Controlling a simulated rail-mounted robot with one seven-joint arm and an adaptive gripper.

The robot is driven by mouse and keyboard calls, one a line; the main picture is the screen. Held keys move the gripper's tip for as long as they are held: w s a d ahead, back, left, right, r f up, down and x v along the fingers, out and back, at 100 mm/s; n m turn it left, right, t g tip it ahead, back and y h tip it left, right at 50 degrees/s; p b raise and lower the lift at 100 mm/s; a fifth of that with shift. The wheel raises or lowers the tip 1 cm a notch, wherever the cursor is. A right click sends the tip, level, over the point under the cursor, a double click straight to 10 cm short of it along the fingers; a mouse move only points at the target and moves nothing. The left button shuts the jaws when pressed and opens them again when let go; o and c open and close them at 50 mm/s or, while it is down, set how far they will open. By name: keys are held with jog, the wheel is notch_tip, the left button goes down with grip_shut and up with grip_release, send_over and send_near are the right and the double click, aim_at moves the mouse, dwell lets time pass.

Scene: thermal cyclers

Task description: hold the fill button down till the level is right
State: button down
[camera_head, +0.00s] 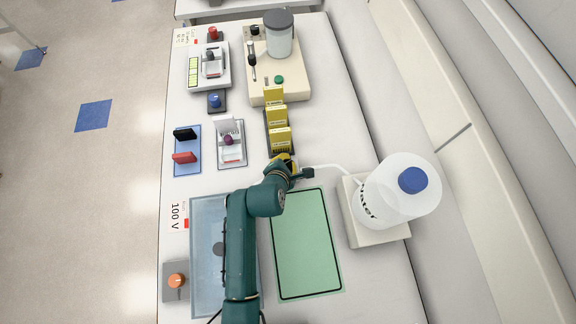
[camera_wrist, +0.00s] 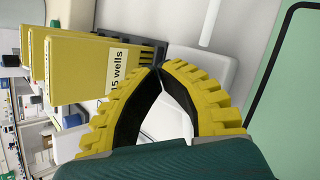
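A lidded clear vessel (camera_head: 279,40) with grey contents stands on a beige unit (camera_head: 262,93) at the back of the bench. A green button (camera_head: 279,79) sits on this unit's near part; no label on it is legible, so I cannot tell whether it is the fill button. My gripper (camera_head: 287,160) is far nearer than that button, just in front of the yellow combs. In the wrist view my gripper's yellow ribbed fingers (camera_wrist: 160,68) meet at the tips, with nothing visible between them.
Yellow combs (camera_head: 277,116) stand in a dark rack beside my gripper; one comb (camera_wrist: 85,70) reads "15 wells". A water carboy (camera_head: 385,205) with a spout stands right. Red (camera_head: 213,34), blue (camera_head: 215,100) and orange (camera_head: 176,281) knobs line the left. A green mat (camera_head: 306,245) is clear.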

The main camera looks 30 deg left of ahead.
dwell(0.4)
jog(key=shift+r+p, duration=0.9)
jog(key=shift+p, duration=0.15)
notch_tip(320, 180, up, 5)
jog(key=p, duration=0.5)
jog(key=shift+r+p, duration=0.1)
jog(key=shift+p, duration=0.2)
dwell(2.2)
